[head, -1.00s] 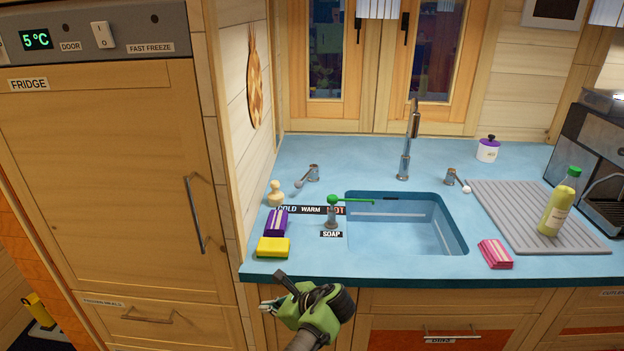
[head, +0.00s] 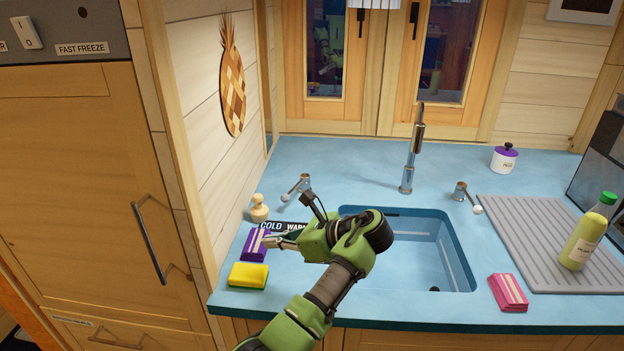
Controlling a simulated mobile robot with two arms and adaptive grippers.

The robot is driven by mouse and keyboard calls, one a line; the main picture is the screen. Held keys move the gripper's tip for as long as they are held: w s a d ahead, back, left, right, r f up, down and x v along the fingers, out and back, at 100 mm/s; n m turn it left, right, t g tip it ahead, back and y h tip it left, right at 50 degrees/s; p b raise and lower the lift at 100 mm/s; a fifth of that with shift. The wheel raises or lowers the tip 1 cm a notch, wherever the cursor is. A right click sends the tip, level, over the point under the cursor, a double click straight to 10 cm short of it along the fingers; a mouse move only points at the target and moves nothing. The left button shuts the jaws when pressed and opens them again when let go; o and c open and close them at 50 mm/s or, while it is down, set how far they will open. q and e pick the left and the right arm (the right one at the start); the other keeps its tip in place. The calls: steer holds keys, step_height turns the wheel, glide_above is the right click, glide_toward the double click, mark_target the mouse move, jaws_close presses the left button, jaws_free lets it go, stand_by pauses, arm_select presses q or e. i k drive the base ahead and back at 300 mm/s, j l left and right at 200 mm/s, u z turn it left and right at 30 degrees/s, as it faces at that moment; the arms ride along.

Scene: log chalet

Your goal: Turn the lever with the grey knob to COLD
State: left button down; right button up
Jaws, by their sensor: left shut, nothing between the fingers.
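The left lever (head: 296,187) is a metal tap lever on the blue counter, left of the sink. Its pale grey knob (head: 285,197) points to the front left. A label strip (head: 271,226) in front of it reads COLD at its left end and WARM beside that; the rest is hidden. My left gripper (head: 268,240) is shut and empty. In the picture its fingertips are just below the COLD word and overlap the purple sponge; I cannot tell whether they touch it. The gripper body covers the soap dispenser and HOT. My right gripper is not in view.
A purple sponge (head: 254,246), a yellow sponge (head: 248,276) and a wooden-handled brush (head: 259,207) stand close to the gripper. The sink (head: 455,250), faucet (head: 407,170) and a second lever with white knob (head: 477,209) lie to the right. A wall (head: 205,130) borders the left.

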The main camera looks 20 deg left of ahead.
mark_target(304, 177)
steer(key=i+l, duration=0.1)
steer(key=i, duration=0.35)
steer(key=i+l, duration=0.15)
steer(key=i, duration=0.3)
